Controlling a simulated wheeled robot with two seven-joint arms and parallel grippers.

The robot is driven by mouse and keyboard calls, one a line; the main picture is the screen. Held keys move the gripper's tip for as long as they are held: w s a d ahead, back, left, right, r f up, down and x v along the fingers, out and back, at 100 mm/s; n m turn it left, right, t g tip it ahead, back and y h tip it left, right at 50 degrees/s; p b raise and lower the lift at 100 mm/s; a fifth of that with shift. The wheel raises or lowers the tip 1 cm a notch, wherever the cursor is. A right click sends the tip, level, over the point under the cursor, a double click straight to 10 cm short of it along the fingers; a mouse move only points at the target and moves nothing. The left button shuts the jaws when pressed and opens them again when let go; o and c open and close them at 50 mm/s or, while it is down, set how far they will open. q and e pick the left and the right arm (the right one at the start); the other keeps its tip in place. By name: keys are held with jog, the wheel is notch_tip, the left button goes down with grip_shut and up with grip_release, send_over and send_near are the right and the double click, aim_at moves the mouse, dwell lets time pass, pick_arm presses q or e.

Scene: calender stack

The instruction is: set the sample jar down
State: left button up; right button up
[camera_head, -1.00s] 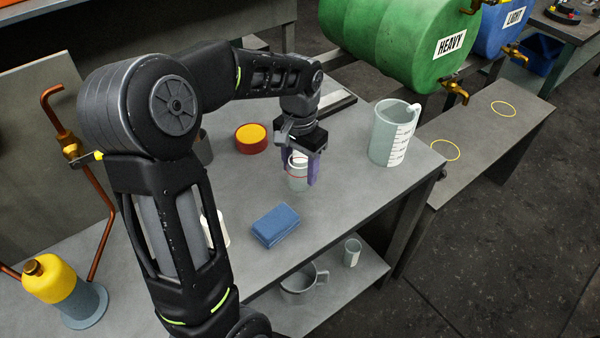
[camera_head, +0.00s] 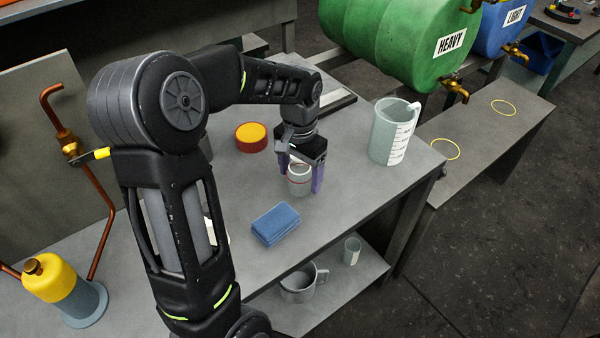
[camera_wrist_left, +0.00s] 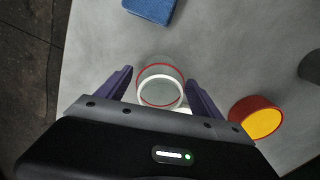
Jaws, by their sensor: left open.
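The sample jar (camera_head: 299,180) is a small clear jar with a red line round it. It stands upright on the grey table (camera_head: 345,190). My left gripper (camera_head: 302,186) is open, with its purple fingers on either side of the jar. In the left wrist view the jar (camera_wrist_left: 160,86) shows between the two spread fingers (camera_wrist_left: 160,88), with gaps on both sides. The gripper's palm is above the jar and hides part of its top in the head view. My right gripper is not in view.
A blue sponge-like block (camera_head: 275,224) lies in front of the jar. A red and yellow round tin (camera_head: 251,137) is behind left. A large measuring jug (camera_head: 392,132) stands near the table's right edge. Bare table surrounds the jar.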

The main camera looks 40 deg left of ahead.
pick_arm(q)
jog(key=shift+r, duration=0.2)
notch_tip(320, 180, up, 12)
dwell(0.4)
dwell(0.5)
